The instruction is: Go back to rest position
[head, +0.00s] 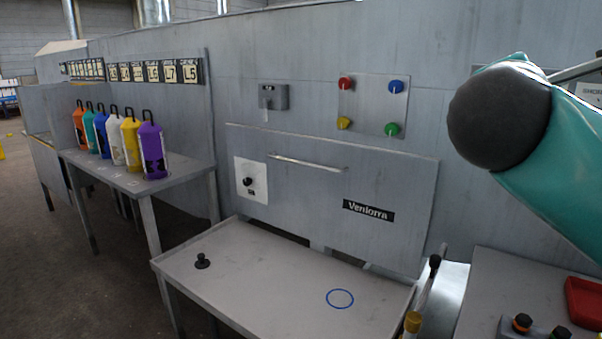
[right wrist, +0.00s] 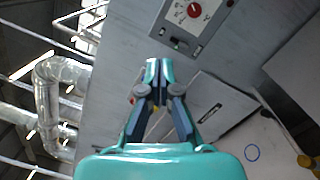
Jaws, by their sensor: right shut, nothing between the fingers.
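My right gripper (right wrist: 158,70) shows in the right wrist view with its fingertips together and nothing between them. It is in the air, apart from the grey wall panel behind it. In the head view a teal arm link of mine with a dark round end reaches in from the right; no gripper fingers show there. My left gripper is in neither view.
A grey table (head: 225,265) with a black joystick (head: 202,261) and blue ring (head: 340,299) stands ahead. Several coloured cylinders stand on a side table (head: 185,178) at left. Coloured knobs sit on a wall plate (head: 372,105). A red tray (head: 585,300) lies lower right.

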